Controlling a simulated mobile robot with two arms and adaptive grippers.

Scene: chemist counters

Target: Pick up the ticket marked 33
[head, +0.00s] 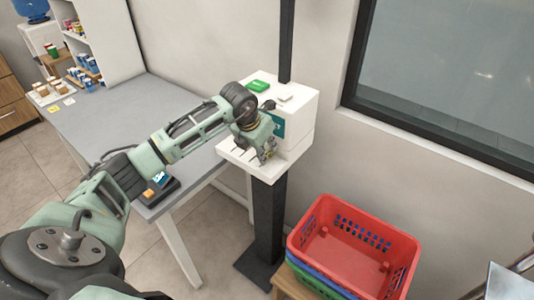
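A white ticket dispenser box (302,118) stands on a dark post against the wall, with a teal panel on its front and a slotted ledge (236,158) below. My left arm reaches across from the left. My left gripper (265,154) is at the dispenser's front, just over the ledge, and hides part of it. Its fingers are small and overlap the box, so I cannot tell whether they are open or hold anything. I cannot make out a ticket or the number 33. My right gripper is not recognisable in view.
A grey counter (95,120) extends left of the dispenser, with a small payment terminal (158,188) at its near edge. Stacked baskets, red on top (330,262), stand right of the post. A dark window (440,70) is at upper right.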

